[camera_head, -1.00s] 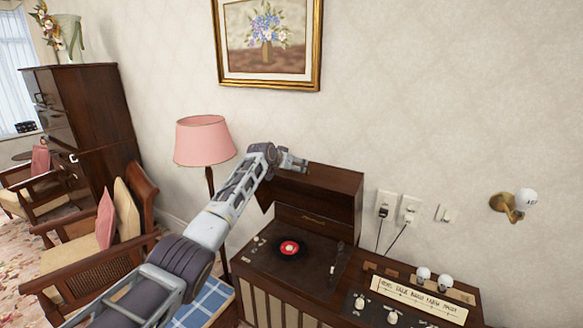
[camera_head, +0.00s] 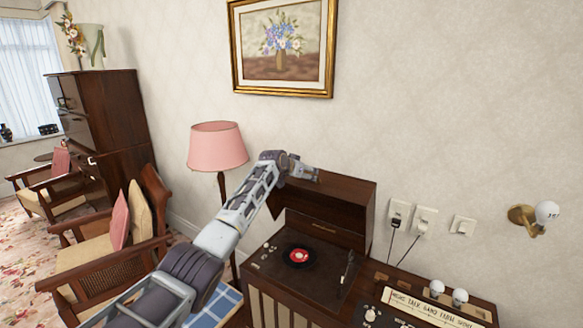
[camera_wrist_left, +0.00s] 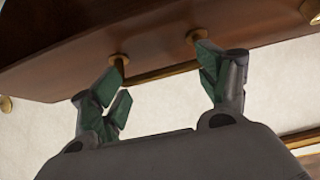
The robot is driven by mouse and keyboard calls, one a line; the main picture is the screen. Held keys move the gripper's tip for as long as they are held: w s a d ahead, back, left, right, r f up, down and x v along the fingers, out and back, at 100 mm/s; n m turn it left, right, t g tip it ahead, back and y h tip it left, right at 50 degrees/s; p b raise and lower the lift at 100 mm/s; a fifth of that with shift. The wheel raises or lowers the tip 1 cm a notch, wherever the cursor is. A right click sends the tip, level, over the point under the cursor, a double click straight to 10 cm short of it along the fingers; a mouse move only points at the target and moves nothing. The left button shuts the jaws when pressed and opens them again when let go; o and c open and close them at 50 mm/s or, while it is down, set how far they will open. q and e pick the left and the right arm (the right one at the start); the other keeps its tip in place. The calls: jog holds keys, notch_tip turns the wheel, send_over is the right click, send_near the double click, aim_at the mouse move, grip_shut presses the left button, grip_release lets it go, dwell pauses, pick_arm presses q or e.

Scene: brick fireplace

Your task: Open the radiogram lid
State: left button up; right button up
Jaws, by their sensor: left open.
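The dark wooden radiogram (camera_head: 290,300) stands against the wall with its lid (camera_head: 340,200) raised, and its turntable with a black record with a red label (camera_head: 299,257) is exposed. My left gripper (camera_head: 305,172) is at the upper left edge of the raised lid. In the left wrist view the gripper (camera_wrist_left: 158,88) is open, with its green-padded fingers apart near a brass handle (camera_wrist_left: 158,74) on the lid's wooden face (camera_wrist_left: 120,35). Whether the fingers touch the handle is unclear. My right gripper is out of view.
A pink lamp (camera_head: 218,146) stands left of the radiogram, close to my left arm. Armchairs (camera_head: 105,250) and a dark cabinet (camera_head: 105,115) are further left. Wall sockets (camera_head: 410,217), light bulbs (camera_head: 448,291) and a framed picture (camera_head: 282,45) are nearby.

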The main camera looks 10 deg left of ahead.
pick_arm(q)
jog(key=shift+o, duration=0.2)
jog(key=shift+s+a+r, duration=0.25)
jog(key=shift+s+r, duration=0.25)
jog(key=shift+r, duration=0.15)
jog(key=shift+o, duration=0.4)
jog(key=shift+s+a+r, duration=0.15)
jog(key=shift+r, duration=0.05)
jog(key=v, duration=0.3)
jog(key=shift+s, duration=0.45)
jog(key=shift+a, duration=0.1)
jog(key=shift+v, duration=2.95)
